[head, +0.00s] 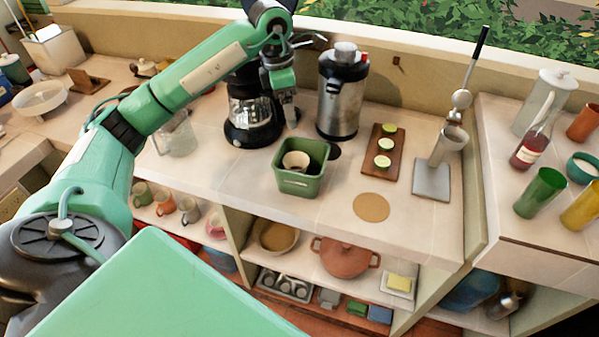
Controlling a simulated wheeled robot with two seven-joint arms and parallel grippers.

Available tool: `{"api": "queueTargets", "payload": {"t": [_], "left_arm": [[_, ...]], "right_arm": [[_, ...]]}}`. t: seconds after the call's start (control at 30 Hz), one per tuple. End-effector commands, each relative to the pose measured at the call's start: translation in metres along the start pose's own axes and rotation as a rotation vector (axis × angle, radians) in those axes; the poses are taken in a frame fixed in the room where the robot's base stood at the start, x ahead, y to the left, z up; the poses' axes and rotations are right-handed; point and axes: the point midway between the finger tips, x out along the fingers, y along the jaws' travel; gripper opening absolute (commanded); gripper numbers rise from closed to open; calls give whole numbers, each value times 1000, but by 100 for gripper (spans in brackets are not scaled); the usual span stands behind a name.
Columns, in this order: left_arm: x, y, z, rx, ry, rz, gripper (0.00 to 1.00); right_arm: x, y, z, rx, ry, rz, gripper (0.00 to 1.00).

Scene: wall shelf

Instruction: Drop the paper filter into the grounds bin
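The grounds bin is a green square open-topped container (299,184) on the counter, in the middle of the head view. The paper filter (296,159), a small pale cup shape with a dark inside, sits inside the bin, below its rim. My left arm reaches in from the left. Its gripper (289,117) points down behind the bin, beside the coffee maker, and looks apart from the filter. Its fingertips are small here, and whether they are open or shut is unclear. My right gripper is not in view.
A coffee maker with a glass jug (252,112) stands left of my gripper, and a steel juicer (339,92) stands to its right. A wooden board with cut limes (382,150), a round cork mat (371,207) and a lever press (433,178) are further right. Shelves lie below.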

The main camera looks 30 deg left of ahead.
Motion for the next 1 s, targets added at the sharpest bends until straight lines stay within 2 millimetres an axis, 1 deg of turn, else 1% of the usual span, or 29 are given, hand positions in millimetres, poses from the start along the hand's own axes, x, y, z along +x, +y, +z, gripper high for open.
{"api": "queueTargets", "payload": {"t": [0.03, 0.1, 0.2, 0.3, 0.4, 0.87, 0.93, 1.0], "left_arm": [[-8, 1, 0, 0, -2, 3, 85], [-20, 0, 0, 1, -2, 3, 85], [-32, 0, 0, 0, -1, 2, 85], [-41, 0, 0, 1, -2, 1, 85], [-45, 0, 0, 0, 0, 0, 85], [-46, 0, 0, 1, 0, -1, 85], [-44, -2, 3, 5, -10, -7, 85], [-36, -9, 12, 20, -44, -28, 85]], "right_arm": [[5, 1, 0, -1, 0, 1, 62], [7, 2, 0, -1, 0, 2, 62], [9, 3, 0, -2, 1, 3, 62], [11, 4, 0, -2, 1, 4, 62], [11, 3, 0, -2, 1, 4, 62], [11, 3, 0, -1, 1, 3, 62], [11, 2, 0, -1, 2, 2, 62], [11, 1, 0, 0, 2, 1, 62]]}}
